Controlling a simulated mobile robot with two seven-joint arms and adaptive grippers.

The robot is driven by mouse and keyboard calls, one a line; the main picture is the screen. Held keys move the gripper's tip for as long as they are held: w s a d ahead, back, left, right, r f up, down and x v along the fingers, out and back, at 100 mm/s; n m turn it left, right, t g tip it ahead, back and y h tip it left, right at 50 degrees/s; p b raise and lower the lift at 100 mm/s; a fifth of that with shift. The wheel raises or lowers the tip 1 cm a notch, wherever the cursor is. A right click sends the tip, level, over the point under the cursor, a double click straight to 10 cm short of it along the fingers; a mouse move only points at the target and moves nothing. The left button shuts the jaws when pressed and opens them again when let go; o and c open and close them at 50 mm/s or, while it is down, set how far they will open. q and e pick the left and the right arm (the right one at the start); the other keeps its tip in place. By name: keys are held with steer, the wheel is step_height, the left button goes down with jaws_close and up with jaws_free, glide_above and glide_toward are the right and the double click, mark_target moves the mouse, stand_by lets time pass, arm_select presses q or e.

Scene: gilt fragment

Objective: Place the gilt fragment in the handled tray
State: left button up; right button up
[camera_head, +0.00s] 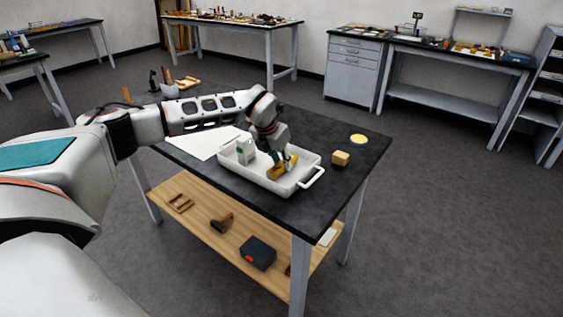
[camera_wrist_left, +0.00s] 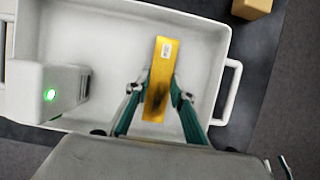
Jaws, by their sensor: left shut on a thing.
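The gilt fragment (camera_wrist_left: 163,65) is a flat golden bar with a small white label at its far end. In the left wrist view it lies between the fingers of my left gripper (camera_wrist_left: 156,92), which is shut on it. The white handled tray (camera_wrist_left: 100,22) is around and beneath them. In the head view, my left gripper (camera_head: 284,163) reaches down into the tray (camera_head: 314,161) with the fragment (camera_head: 277,173) at its fingers. Whether the fragment touches the tray floor is hard to tell. My right gripper is not in view.
A white box with a green light (camera_wrist_left: 50,94) stands inside the tray's left part. A tan block (camera_head: 340,158) and a yellow disc (camera_head: 358,139) are right of the tray on the dark tabletop. A white sheet (camera_head: 200,144) lies left. The front tabletop is clear.

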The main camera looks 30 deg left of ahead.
arm_select(q)
steer(key=o, duration=1.1)
